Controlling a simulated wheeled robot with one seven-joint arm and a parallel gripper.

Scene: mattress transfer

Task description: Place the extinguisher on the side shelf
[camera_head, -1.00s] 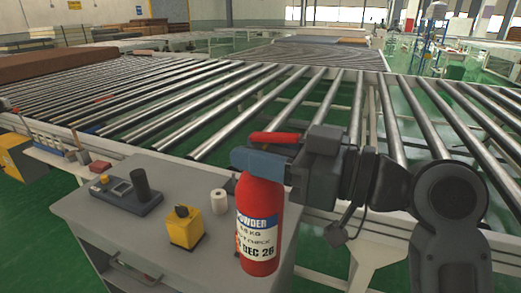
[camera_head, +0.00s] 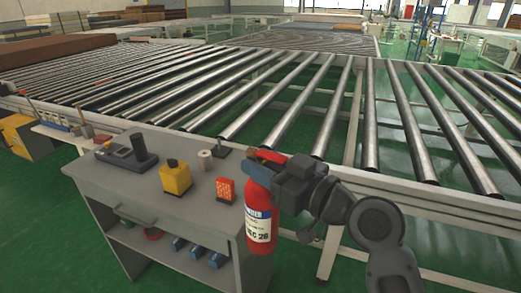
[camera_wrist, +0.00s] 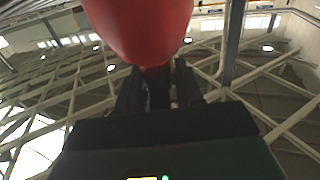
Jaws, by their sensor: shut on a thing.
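The red extinguisher (camera_head: 259,215), with a white and blue label, hangs upright in my gripper (camera_head: 266,163) in the head view. My gripper is shut at its top, near the red handle. The extinguisher appears in front of the right end of the grey cabinet (camera_head: 200,218); I cannot tell whether they touch. In the wrist view the extinguisher's red body (camera_wrist: 140,25) fills the top middle, beyond the dark fingers (camera_wrist: 157,88). A narrow side ledge (camera_head: 62,133) with small items runs along the conveyor at the left.
The roller conveyor (camera_head: 320,110) spans behind. Green floor is open at the lower left.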

